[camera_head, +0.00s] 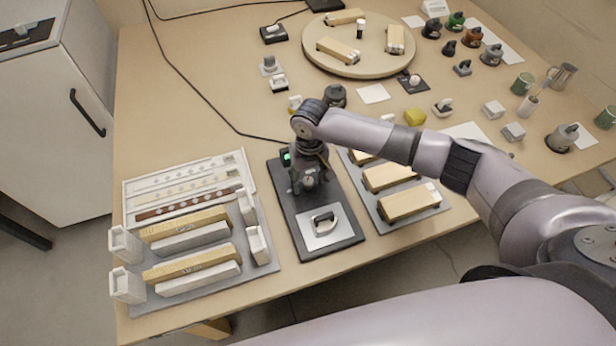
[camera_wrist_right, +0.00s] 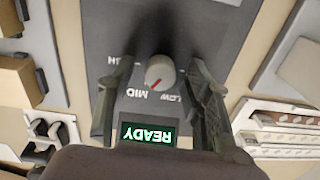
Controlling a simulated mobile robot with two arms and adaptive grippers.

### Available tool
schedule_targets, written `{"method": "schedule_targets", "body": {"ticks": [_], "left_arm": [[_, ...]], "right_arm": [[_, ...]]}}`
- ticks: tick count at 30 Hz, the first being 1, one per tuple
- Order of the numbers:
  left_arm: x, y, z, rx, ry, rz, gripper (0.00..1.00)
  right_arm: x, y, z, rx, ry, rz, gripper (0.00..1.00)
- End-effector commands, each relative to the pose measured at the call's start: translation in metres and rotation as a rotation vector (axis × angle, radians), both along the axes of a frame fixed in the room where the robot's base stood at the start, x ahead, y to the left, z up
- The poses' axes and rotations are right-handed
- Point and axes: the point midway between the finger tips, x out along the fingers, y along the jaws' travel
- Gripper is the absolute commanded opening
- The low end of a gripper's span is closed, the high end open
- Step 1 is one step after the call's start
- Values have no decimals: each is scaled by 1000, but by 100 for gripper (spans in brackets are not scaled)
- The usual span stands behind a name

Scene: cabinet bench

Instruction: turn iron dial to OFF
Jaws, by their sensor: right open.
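The dial is a round grey knob (camera_wrist_right: 160,72) with a red pointer line, on a dark panel (camera_wrist_right: 226,28). In the right wrist view its pointer is towards the MID label; LOW shows beside it, and another label is partly hidden by a finger. A green display (camera_wrist_right: 148,135) reads READY, upside down in this view. My right gripper (camera_wrist_right: 159,66) is open, pointing down, with one finger on each side of the knob and a gap to it. In the head view the right gripper (camera_head: 309,184) is over the dark base (camera_head: 290,215). My left gripper is not in view.
An iron-like piece (camera_head: 323,222) rests on a metal plate at the base's front end. A grey tray with wooden blocks (camera_head: 408,203) stands close on the right. A grey board (camera_head: 263,268) with yellow and white bars lies left. A round turntable (camera_head: 357,68) is at the back.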

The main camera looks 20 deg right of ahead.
Motion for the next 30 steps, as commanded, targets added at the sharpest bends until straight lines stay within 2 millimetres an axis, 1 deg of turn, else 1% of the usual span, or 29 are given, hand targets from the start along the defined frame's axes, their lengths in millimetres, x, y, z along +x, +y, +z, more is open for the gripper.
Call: {"method": "schedule_targets", "body": {"ticks": [5,25,26,30], "left_arm": [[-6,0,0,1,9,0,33],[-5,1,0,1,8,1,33],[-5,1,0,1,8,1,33],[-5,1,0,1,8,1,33]], "right_arm": [[0,0,0,0,0,0,46],[0,0,1,0,0,0,1],[0,0,1,0,0,0,0],[0,0,1,0,0,2,0]]}}
